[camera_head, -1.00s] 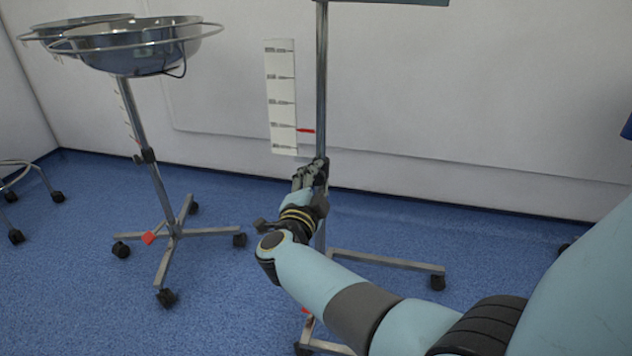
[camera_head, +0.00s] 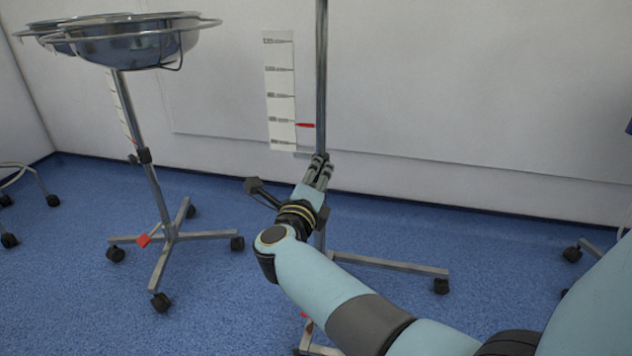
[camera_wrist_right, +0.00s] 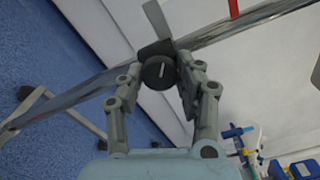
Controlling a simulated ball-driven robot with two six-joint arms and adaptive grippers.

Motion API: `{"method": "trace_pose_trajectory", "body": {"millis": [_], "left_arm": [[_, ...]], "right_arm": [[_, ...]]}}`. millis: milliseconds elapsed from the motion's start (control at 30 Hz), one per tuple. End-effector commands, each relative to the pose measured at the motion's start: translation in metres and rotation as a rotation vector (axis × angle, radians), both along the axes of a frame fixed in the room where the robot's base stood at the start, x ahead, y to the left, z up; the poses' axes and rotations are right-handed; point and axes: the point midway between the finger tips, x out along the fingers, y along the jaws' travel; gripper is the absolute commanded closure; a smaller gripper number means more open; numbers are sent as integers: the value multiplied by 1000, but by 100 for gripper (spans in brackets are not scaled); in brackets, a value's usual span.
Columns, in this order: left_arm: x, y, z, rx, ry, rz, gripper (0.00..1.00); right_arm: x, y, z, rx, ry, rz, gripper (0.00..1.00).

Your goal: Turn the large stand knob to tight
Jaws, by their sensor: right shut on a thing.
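The large stand knob (camera_wrist_right: 160,73) is black and round with a pale line on its face, in the middle of the wrist view. It sits at the stand's metal pole (camera_head: 321,80). My right gripper (camera_head: 321,164) is at the pole in the head view. In the wrist view its fingers (camera_wrist_right: 161,70) are on both sides of the knob, shut on it. The pale line is slightly tilted from upright. In the head view the fingers hide the knob. A marked card (camera_head: 281,90) hangs beside the pole, with a red pointer (camera_head: 306,125). My left gripper is out of view.
A second stand with metal bowls (camera_head: 125,42) is at the left on a wheeled base (camera_head: 169,237). The held stand's foot (camera_head: 390,264) extends right. Blue floor lies between the stands. The wall is close behind. Blue and yellow items (camera_wrist_right: 292,170) show in the wrist view.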

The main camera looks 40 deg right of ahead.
Motion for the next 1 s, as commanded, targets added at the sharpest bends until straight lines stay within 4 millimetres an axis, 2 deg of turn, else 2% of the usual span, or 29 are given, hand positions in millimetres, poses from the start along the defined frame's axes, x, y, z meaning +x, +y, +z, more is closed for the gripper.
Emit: {"method": "trace_pose_trajectory", "body": {"millis": [33,367,700,1000], "left_arm": [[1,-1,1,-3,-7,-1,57],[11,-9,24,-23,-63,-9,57],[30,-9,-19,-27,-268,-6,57],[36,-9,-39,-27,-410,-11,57]], "right_arm": [[-1,1,-6,30,-26,1,97],[-1,1,-7,234,-265,-1,97],[-1,2,-8,432,-496,-2,97],[0,2,-7,556,-641,-2,97]]}}
